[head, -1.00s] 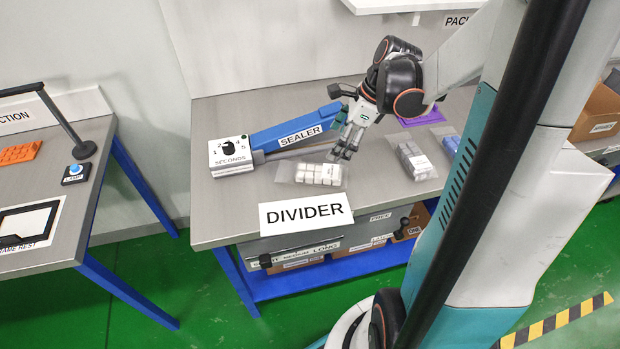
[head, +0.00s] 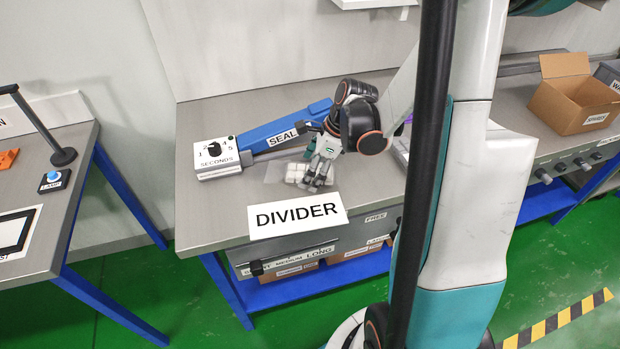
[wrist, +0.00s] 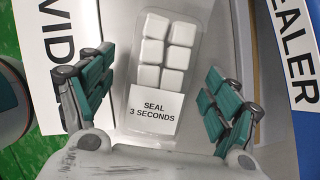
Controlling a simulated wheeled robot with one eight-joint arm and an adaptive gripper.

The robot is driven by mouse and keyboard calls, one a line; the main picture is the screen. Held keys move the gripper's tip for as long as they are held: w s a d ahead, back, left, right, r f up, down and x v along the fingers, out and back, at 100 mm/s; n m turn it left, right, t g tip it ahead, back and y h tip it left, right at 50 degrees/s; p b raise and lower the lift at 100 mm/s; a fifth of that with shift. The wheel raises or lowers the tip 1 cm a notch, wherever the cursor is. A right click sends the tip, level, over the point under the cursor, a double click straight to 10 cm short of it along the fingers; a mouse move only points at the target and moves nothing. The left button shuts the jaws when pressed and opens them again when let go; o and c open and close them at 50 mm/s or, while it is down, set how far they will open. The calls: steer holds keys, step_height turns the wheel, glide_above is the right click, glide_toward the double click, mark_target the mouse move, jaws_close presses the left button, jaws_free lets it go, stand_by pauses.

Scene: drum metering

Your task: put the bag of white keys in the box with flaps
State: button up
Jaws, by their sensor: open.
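The bag of white keys (head: 298,173) lies on the grey bench between the sealer and the divider sign. In the wrist view the clear bag (wrist: 163,65) shows white keys in two columns and a label reading "SEAL 3 SECONDS". My gripper (head: 318,178) is over the right part of the bag and hides some of it. In the wrist view its fingers (wrist: 157,97) are spread on either side of the bag, with nothing between them gripped. A cardboard box with open flaps (head: 575,100) stands on the bench at the far right.
The blue sealer (head: 285,130) with its seconds dial (head: 217,155) lies behind the bag. The divider sign (head: 297,215) stands at the front edge. My arm column hides the bench middle. A side table (head: 45,215) with a lamp button is at left.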

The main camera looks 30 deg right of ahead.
steer(key=shift+w+a+f, duration=0.15)
steer(key=shift+f, duration=0.3)
steer(key=c, duration=1.4)
steer(key=shift+r, duration=0.2)
